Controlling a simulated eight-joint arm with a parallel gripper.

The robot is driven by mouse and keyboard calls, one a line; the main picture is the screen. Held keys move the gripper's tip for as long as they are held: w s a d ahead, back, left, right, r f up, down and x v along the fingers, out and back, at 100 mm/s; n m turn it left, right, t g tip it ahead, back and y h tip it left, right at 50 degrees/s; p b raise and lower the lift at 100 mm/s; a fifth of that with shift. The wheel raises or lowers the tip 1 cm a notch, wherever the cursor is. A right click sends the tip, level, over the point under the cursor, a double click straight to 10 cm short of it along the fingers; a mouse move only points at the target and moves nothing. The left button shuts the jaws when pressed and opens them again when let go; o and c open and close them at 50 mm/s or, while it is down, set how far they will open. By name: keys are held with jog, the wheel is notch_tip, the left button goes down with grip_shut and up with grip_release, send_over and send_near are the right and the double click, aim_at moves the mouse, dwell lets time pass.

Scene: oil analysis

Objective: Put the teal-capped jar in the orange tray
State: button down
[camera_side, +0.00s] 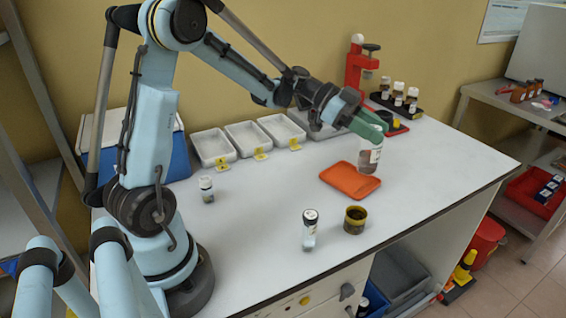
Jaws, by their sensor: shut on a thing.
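My gripper (374,134) has green fingers pointing down to the right, and it is shut on the top of a clear jar (369,160) with a pale label. The jar is upright, and its cap is hidden by the fingers, so I cannot see the cap's colour clearly. The orange tray (342,181) lies flat on the white bench. The jar's lower end overlaps the far right part of the tray in the picture. I cannot tell whether the jar touches the tray or hangs just above it.
A black-capped jar (309,232) and a yellow-rimmed dark pot (355,220) stand near the bench's front edge. A small white-capped vial (207,190) stands at left. White bins (213,147) line the back. A red stand (356,70) and a rack of bottles stand behind.

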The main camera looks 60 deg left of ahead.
jog(key=w+a+f, duration=0.2)
jog(key=a+f, duration=0.5)
jog(key=f, duration=0.1)
jog(key=shift+w+a+f, duration=0.2)
jog(key=shift+f, duration=0.15)
jog(key=shift+f, duration=0.15)
jog(key=c, duration=0.6)
grip_release()
